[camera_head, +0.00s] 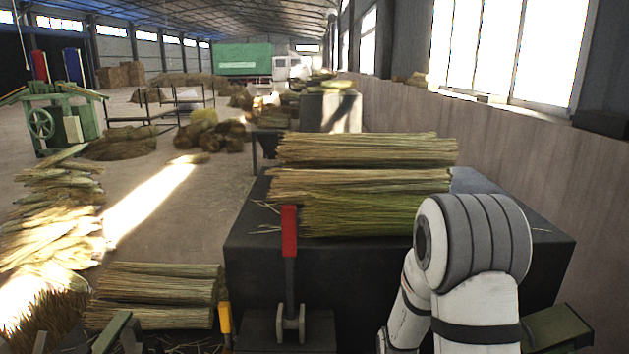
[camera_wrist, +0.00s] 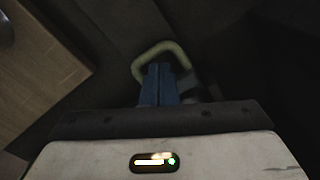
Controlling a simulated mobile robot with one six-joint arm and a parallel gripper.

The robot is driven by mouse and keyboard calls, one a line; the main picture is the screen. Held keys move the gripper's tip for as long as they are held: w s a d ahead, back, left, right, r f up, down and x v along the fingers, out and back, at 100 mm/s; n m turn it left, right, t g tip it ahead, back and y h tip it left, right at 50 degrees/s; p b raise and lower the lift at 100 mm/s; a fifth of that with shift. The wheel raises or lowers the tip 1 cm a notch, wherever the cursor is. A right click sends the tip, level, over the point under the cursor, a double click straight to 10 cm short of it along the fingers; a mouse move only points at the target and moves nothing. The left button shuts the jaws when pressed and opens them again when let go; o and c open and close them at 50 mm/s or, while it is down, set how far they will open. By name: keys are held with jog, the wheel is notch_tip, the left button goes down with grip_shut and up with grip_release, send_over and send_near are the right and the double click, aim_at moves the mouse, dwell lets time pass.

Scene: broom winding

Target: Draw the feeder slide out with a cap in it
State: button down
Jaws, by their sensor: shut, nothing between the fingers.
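In the wrist view a pale yellow-green loop handle (camera_wrist: 143,61) stands out against a dark surface. It looks like the pull of the feeder slide, but the slide body is too dark to make out. My gripper (camera_wrist: 158,68) has its two blue fingers side by side, shut and empty. The fingertips appear within the outline of the loop; I cannot tell whether they reach through it or touch it. No cap can be made out. In the head view my gripper is hidden.
In the head view a red-handled lever (camera_head: 289,231) stands upright before a dark bench (camera_head: 250,250) stacked with straw bundles (camera_head: 365,185). A green box-like part (camera_head: 556,328) is at lower right. In the wrist view a wooden panel (camera_wrist: 40,65) lies left.

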jog(key=shift+f+b, duration=1.2)
jog(key=shift+f, duration=0.2)
jog(key=shift+s, duration=0.1)
